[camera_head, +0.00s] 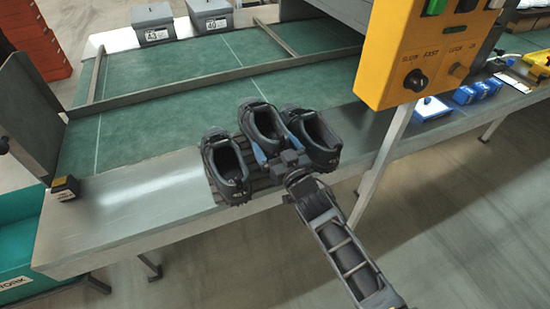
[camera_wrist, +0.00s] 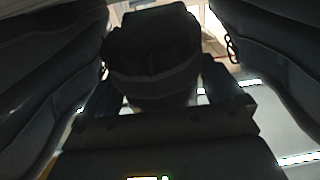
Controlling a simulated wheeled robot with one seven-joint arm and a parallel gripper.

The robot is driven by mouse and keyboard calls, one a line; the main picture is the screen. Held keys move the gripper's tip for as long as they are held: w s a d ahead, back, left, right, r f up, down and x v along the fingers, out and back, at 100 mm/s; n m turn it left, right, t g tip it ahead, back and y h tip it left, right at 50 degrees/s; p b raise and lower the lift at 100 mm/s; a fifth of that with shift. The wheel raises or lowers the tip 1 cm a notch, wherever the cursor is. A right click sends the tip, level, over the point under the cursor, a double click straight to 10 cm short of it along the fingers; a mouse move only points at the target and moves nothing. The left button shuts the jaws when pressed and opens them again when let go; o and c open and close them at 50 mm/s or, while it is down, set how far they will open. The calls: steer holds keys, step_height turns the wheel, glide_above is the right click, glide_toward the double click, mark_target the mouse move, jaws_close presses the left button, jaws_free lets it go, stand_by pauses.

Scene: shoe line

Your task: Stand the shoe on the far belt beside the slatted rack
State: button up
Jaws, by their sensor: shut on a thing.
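Three dark shoes stand side by side on a slatted rack (camera_head: 262,183) at the front edge of the bench. My gripper (camera_head: 274,150) reaches in from the front right and is shut on the middle shoe (camera_head: 264,121), with bluish fingers at its sides. The left shoe (camera_head: 227,166) and the right shoe (camera_head: 315,137) stand close beside it. In the wrist view, the held shoe (camera_wrist: 155,50) fills the middle, between the left shoe (camera_wrist: 40,95) and the right shoe (camera_wrist: 280,60). I cannot tell whether the held shoe touches the rack.
The green belt (camera_head: 160,125) behind the rack is bare. A long metal rail (camera_head: 215,78) separates it from the far belt (camera_head: 170,65), also clear. Two grey boxes (camera_head: 152,22) stand behind. A yellow control box (camera_head: 420,50) hangs at right; an upright plate (camera_head: 28,115) stands at left.

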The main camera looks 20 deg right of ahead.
steer(key=shift+f+b, duration=0.5)
steer(key=shift+f, duration=0.95)
steer(key=shift+f, duration=0.15)
steer(key=o, duration=1)
steer(key=s+p, duration=0.1)
steer(key=s, duration=1.1)
steer(key=shift+d, duration=0.2)
